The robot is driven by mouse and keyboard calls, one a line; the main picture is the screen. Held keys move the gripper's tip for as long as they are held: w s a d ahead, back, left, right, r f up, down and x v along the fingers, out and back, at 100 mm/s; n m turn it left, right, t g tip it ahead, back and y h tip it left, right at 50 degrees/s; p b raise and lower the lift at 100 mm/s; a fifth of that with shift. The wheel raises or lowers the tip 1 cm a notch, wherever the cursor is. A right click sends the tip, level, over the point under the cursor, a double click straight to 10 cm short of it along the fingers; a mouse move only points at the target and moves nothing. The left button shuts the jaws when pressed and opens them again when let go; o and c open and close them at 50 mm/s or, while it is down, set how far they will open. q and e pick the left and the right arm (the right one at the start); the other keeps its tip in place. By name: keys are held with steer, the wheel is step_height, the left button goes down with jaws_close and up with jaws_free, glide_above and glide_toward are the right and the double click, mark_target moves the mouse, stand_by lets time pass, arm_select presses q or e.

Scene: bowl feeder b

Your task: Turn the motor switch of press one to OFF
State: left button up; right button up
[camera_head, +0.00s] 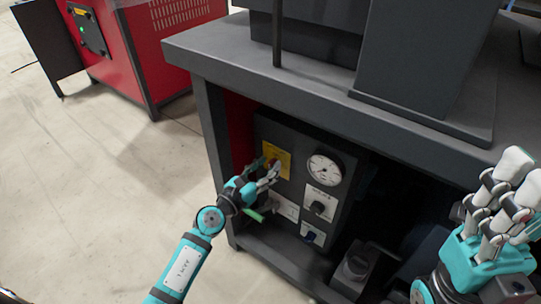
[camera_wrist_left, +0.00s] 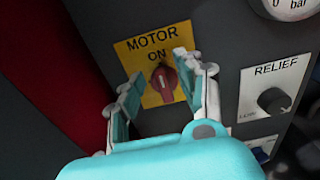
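The motor switch (camera_wrist_left: 163,79) is a red knob on a yellow plate (camera_wrist_left: 130,47) marked MOTOR and ON. In the left wrist view the knob shows between the fingers of my left gripper (camera_wrist_left: 160,85), which are apart with one on each side of it. I cannot tell whether either finger touches it. In the head view my left gripper (camera_head: 269,170) is in front of the yellow plate (camera_head: 284,150) and partly hides the switch. My right gripper (camera_head: 505,190) is raised at the right, its fingers extended and seemingly empty; how far it is open is unclear.
The dark control panel (camera_head: 335,235) also carries a pressure gauge (camera_head: 324,169), a black RELIEF knob (camera_head: 317,208) and a blue switch (camera_head: 309,237). The press table (camera_head: 225,55) overhangs the panel. A red machine (camera_head: 150,60) stands back left. Open floor lies at the left.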

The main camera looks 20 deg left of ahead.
arm_select(q)
steer(key=shift+w+d, duration=0.1)
steer(key=shift+w, duration=0.05)
jaws_close()
